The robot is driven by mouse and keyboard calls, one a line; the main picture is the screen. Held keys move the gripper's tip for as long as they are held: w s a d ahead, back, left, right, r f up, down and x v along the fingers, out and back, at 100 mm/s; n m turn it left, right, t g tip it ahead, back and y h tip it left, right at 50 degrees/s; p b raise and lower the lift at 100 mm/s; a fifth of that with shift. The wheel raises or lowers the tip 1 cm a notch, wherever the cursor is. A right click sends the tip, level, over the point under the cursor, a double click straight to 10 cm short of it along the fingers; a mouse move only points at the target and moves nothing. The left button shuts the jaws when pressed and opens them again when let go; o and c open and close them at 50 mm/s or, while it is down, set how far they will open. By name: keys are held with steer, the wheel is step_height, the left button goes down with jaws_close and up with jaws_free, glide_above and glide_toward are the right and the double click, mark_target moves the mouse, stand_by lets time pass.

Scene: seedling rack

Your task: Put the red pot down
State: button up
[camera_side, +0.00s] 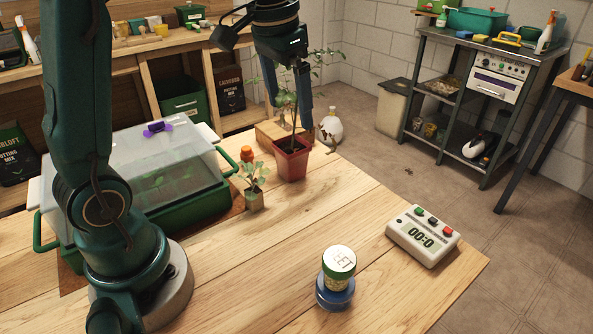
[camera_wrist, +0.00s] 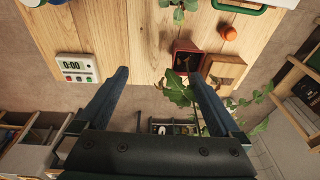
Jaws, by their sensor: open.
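The red pot (camera_side: 292,163) holds a tall leafy plant and stands upright on the wooden table near its far edge, beside a wooden block (camera_side: 268,132). In the wrist view the red pot (camera_wrist: 186,56) shows just beyond the right fingertip, with the block (camera_wrist: 222,70) on its right. My gripper (camera_side: 290,118) is above and behind the pot, fingers pointing down, with the plant's stem and leaves near them. In the wrist view my gripper (camera_wrist: 157,74) is open, the fingers wide apart with no pot between them.
A small seedling pot (camera_side: 254,200) and an orange object (camera_side: 247,154) stand left of the red pot. A green tray with a clear lid (camera_side: 184,172) is further left. A timer (camera_side: 423,236) and a green-lidded jar (camera_side: 338,262) stand nearer. The table's middle is clear.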

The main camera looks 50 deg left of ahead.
steer(key=s+d+f+t, duration=0.1)
steer(key=s+d+f, duration=0.1)
steer(key=s, duration=0.5)
steer(key=s+d+f+t, duration=0.1)
steer(key=s+d+t, duration=0.1)
steer(key=s+d, duration=0.3)
steer(key=shift+s+d+f+h, duration=0.2)
steer(key=shift+s+f+h, duration=0.15)
steer(key=shift+s, duration=0.75)
